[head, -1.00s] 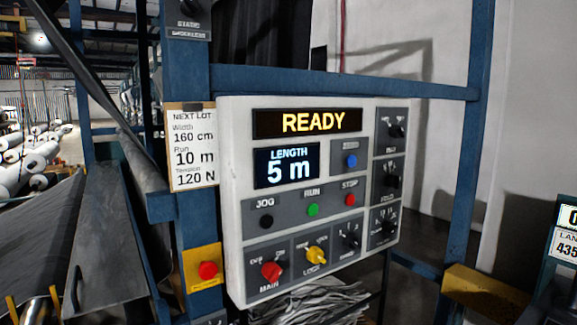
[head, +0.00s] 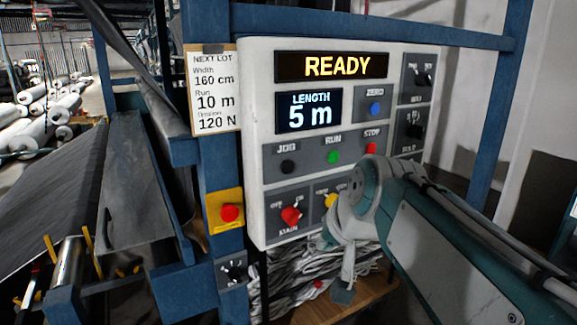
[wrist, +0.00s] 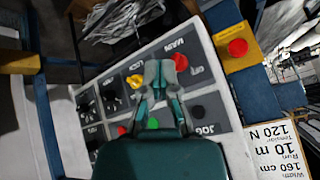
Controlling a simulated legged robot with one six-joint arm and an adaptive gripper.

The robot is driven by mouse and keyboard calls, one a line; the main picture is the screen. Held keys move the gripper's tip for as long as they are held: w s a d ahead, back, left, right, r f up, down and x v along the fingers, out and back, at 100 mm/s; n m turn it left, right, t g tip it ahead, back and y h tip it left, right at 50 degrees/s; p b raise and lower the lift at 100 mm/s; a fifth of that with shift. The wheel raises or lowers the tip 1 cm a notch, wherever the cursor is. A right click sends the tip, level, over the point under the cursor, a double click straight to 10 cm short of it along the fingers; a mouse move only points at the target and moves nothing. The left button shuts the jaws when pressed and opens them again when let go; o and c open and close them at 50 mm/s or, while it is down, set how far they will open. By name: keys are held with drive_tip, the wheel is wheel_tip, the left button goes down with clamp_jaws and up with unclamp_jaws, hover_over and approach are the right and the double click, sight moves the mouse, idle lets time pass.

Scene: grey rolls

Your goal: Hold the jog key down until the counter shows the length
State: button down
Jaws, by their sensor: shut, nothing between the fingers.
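The black jog key (head: 288,166) sits under the JOG label on the white control panel (head: 256,60), left of the green RUN key (head: 333,157). It also shows in the wrist view as a black button (wrist: 198,111) beside my gripper (wrist: 157,66). My gripper is shut and empty in front of the panel. Its tips overlap the area between the red MAIN knob (wrist: 180,61) and yellow LOCK knob (wrist: 137,80); contact cannot be told. The length counter (head: 309,111) reads 5 m. The display above it (head: 332,67) reads READY.
A card (head: 211,85) lists width 160 cm, run 10 m and tension 120 N. The red STOP key (head: 371,148) and blue ZERO key (head: 375,108) are nearby. A red button on a yellow plate (head: 229,212) is left of the panel. Blue frame posts (head: 500,115) flank it.

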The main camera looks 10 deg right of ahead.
sight(290, 173)
drive_tip(key=w+d+r+m+t, duration=0.1)
drive_tip(key=w+r, duration=0.5)
drive_tip(key=w, duration=0.2)
drive_tip(key=shift+d+m, duration=0.25)
drive_tip(key=shift+m, duration=0.15)
drive_tip(key=shift+w, duration=0.15)
drive_tip(key=shift+w+a, duration=0.45)
drive_tip(key=shift+w, duration=0.95)
drive_tip(key=shift+w+a, duration=0.5)
drive_tip(key=shift+w, duration=0.85)
drive_tip(key=shift+w+a, duration=0.45)
drive_tip(key=shift+w, duration=0.95)
drive_tip(key=shift+w, duration=0.35)
drive_tip(key=shift+w+a, duration=0.2)
drive_tip(key=shift+w, duration=0.2)
drive_tip(key=shift+s, duration=0.1)
drive_tip(key=shift+s+d, duration=0.3)
drive_tip(key=shift+s, duration=0.4)
